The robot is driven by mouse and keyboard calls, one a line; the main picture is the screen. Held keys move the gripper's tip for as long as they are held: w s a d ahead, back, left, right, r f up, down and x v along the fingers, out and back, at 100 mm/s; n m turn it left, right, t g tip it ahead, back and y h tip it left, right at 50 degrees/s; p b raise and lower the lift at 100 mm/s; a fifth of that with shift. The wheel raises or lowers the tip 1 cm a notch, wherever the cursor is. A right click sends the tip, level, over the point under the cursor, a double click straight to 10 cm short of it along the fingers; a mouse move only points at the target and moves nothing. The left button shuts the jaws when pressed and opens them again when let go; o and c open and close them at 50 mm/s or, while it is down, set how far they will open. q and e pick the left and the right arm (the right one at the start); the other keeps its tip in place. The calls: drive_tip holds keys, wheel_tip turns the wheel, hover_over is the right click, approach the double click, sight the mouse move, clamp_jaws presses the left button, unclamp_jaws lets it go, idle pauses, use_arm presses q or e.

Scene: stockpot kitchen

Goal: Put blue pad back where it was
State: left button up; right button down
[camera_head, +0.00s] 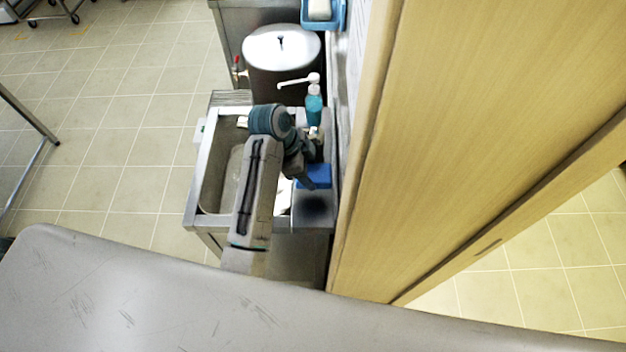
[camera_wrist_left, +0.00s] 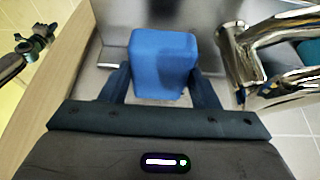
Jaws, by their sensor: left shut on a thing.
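The blue pad (camera_head: 318,176) is a block with soft edges, at the right side of the sink unit beside the wooden panel. In the left wrist view the blue pad (camera_wrist_left: 163,62) sits between the two dark fingers of my left gripper (camera_wrist_left: 163,88), which is shut on it. A steel surface lies behind and around the pad; I cannot tell whether the pad touches it. In the head view my left arm hides part of the sink and most of the gripper. My right gripper does not show.
A chrome tap (camera_wrist_left: 275,50) stands close to the gripper's right. A wooden panel (camera_head: 440,130) closes off the right side. A soap bottle (camera_head: 313,104) and a lidded stockpot (camera_head: 282,46) stand behind the sink (camera_head: 208,175). Tiled floor (camera_head: 120,130) is free at left.

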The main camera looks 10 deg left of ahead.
use_arm(q)
drive_tip(key=f, duration=0.1)
drive_tip(key=s+f+p, duration=0.1)
drive_tip(key=f, duration=0.1)
drive_tip(key=shift+s, duration=0.15)
drive_tip(key=f, duration=0.2)
drive_tip(key=f+p, duration=0.1)
drive_tip(key=shift+w+f, duration=0.35)
drive_tip(key=shift+f, duration=0.45)
drive_tip(key=shift+s, duration=0.15)
drive_tip(key=o, duration=1)
drive_tip(key=shift+c, duration=0.2)
